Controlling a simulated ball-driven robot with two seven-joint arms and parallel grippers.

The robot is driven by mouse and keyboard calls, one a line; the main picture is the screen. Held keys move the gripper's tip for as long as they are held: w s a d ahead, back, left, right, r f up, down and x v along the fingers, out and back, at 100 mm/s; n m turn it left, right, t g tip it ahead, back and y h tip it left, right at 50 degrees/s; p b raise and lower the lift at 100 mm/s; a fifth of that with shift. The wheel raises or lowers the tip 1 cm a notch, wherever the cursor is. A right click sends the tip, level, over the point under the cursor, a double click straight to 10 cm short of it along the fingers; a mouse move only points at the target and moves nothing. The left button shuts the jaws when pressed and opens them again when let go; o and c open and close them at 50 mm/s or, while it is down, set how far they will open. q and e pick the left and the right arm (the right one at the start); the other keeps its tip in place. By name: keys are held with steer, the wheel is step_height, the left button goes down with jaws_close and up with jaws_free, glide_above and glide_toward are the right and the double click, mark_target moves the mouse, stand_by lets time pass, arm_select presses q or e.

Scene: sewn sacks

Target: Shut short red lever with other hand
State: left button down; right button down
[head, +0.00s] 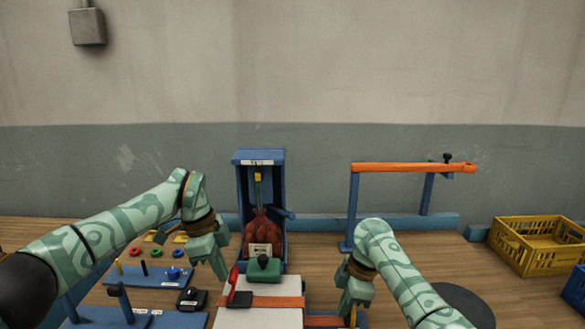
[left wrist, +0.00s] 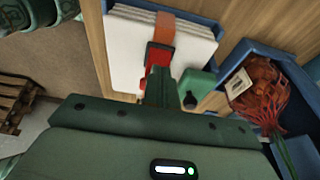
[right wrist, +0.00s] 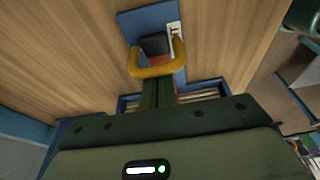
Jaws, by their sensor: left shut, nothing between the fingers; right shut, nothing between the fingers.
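The short red lever (head: 233,279) stands up steeply from a dark base (head: 240,299) on a white stack of sheets (head: 258,317) with an orange strap. It also shows in the left wrist view (left wrist: 158,56), just beyond the fingertips. My left gripper (head: 222,272) is shut and empty, close to the lever on its left in the head view; I cannot tell whether they touch. My right gripper (head: 350,314) is shut and empty, right of the stack. In the right wrist view its fingers (right wrist: 158,92) point at a yellow handle (right wrist: 156,70) around a black block.
A green block (head: 263,268) with a dark knob sits beside the lever. Behind it, a blue stand (head: 259,156) holds a red net sack (head: 262,232). An orange bar (head: 405,168) spans a blue frame. A yellow crate (head: 540,242) stands at right. Pegboards (head: 150,278) lie left.

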mark_target(236, 273)
arm_select(q)
steer(key=shift+d, duration=1.65)
arm_select(e)
steer(key=shift+d+f, duration=0.1)
steer(key=shift+d, duration=0.05)
arm_select(q)
steer(key=shift+f, duration=0.1)
steer(key=shift+d+f, duration=0.7)
steer(key=shift+d, duration=0.1)
steer(key=shift+x, duration=0.8)
steer(key=shift+r, duration=0.15)
steer(key=d+v, duration=0.2)
steer(key=v, duration=0.6)
steer(key=shift+r, duration=0.5)
